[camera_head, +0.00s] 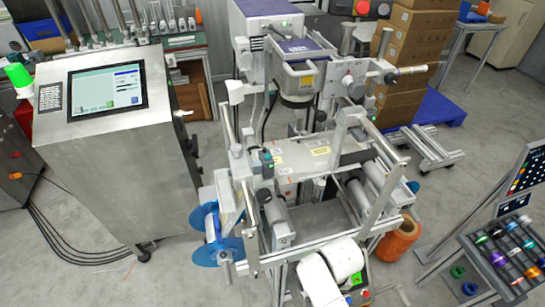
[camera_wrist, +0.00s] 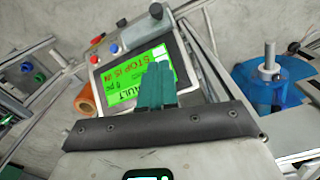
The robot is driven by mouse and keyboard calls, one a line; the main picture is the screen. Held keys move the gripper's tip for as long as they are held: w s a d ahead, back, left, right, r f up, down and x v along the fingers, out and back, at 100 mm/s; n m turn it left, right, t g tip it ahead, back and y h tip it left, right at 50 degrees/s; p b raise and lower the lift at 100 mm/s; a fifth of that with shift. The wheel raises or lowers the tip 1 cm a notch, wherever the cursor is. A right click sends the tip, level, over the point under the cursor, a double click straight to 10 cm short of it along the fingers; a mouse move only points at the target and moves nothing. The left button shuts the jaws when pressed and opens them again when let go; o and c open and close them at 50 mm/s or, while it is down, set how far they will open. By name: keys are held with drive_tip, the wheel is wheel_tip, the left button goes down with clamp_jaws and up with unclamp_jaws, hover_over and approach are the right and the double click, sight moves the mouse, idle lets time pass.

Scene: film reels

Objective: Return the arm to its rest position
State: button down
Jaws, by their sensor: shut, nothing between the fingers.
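My gripper (camera_wrist: 157,72) shows in the wrist view as two teal fingers pressed together above a dark bar. It is shut and empty. Its fingers stand in front of a control panel with a bright green screen (camera_wrist: 125,90) and overlap the screen in the picture; I cannot tell the gap between them. In the head view I cannot make out the gripper's fingers. White rounded parts at the bottom middle of that view may be my arm.
A metal-framed machine (camera_head: 310,155) fills the middle, with a blue reel (camera_head: 207,253) on its left and an orange spool (camera_head: 398,241) at its right. A steel cabinet (camera_head: 115,165) stands left. A rack of coloured spools (camera_head: 505,250) stands right.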

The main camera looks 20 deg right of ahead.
drive_tip(key=s+d+r+n, duration=0.1)
drive_tip(key=s+d+r, duration=0.1)
drive_tip(key=s+r, duration=0.1)
drive_tip(key=s+d+r, duration=0.2)
drive_tip(key=s, duration=0.4)
drive_tip(key=s+d+r+n+t, duration=0.1)
drive_tip(key=s+d+r, duration=0.1)
drive_tip(key=s, duration=0.3)
drive_tip(key=shift+s+d+r+n, duration=0.15)
drive_tip(key=shift+d+r+n, duration=0.15)
drive_tip(key=shift+r, duration=0.5)
